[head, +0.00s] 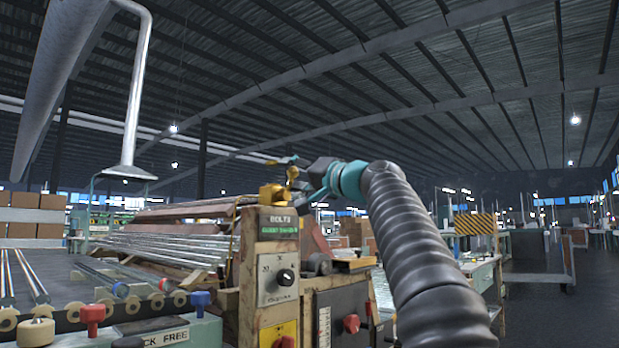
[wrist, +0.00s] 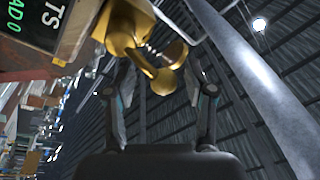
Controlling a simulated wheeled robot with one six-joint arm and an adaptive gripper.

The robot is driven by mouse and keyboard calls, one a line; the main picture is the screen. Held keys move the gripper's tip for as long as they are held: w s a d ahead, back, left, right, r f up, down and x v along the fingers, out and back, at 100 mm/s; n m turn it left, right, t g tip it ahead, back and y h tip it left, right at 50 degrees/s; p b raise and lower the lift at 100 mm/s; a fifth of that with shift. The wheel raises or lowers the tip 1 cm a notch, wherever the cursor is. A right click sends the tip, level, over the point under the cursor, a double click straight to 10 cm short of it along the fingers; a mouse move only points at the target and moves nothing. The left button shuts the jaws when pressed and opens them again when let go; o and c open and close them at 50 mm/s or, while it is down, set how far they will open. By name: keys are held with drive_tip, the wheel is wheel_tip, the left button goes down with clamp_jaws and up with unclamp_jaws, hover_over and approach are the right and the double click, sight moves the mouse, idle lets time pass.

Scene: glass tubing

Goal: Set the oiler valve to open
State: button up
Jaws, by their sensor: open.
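The brass oiler valve (head: 273,195) sits on top of a worn wooden-and-metal post, above a dark label with green lettering. In the wrist view its brass body (wrist: 128,25) enters from the top, with a thin stem and rounded brass ends (wrist: 162,80) reaching between my fingers. My gripper (head: 298,178), dark with teal parts, is beside the valve top at the end of my arm. In the wrist view my gripper (wrist: 156,75) is open, with a finger on each side of the brass ends. I cannot tell whether either finger touches them.
Below the valve are a dial plate with a black knob (head: 285,277) and a box with a red knob (head: 351,323). Glass tubes (head: 165,246) lie on a rack to the left. A red knob (head: 91,315) and a blue knob (head: 200,299) stand at the front left.

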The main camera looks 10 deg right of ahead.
drive_tip(key=v, duration=1.1)
drive_tip(key=shift+s+d+f, duration=0.15)
drive_tip(key=shift+s+d, duration=0.05)
drive_tip(key=shift+s, duration=0.05)
drive_tip(key=w+d+f+m+g+h, duration=0.1)
drive_tip(key=w+d+f+h, duration=0.1)
drive_tip(key=f, duration=0.4)
drive_tip(key=w+d+f+m+g+h, duration=0.1)
drive_tip(key=w+f+m+h, duration=0.1)
drive_tip(key=f, duration=0.4)
drive_tip(key=s+f+g+h+p, duration=0.1)
drive_tip(key=s+f+g+h, duration=0.25)
drive_tip(key=f, duration=1.25)
drive_tip(key=s+a+f+n+g+h+p, duration=0.25)
drive_tip(key=s+f+g, duration=0.25)
drive_tip(key=s+f, duration=1.3)
drive_tip(key=s+a+f+n+h+p, duration=0.1)
drive_tip(key=s+a+f+n+p, duration=0.2)
drive_tip(key=s, duration=0.7)
drive_tip(key=shift+s+a+f+g, duration=0.3)
drive_tip(key=shift+s+a+g, duration=0.05)
drive_tip(key=shift+s+a, duration=0.05)
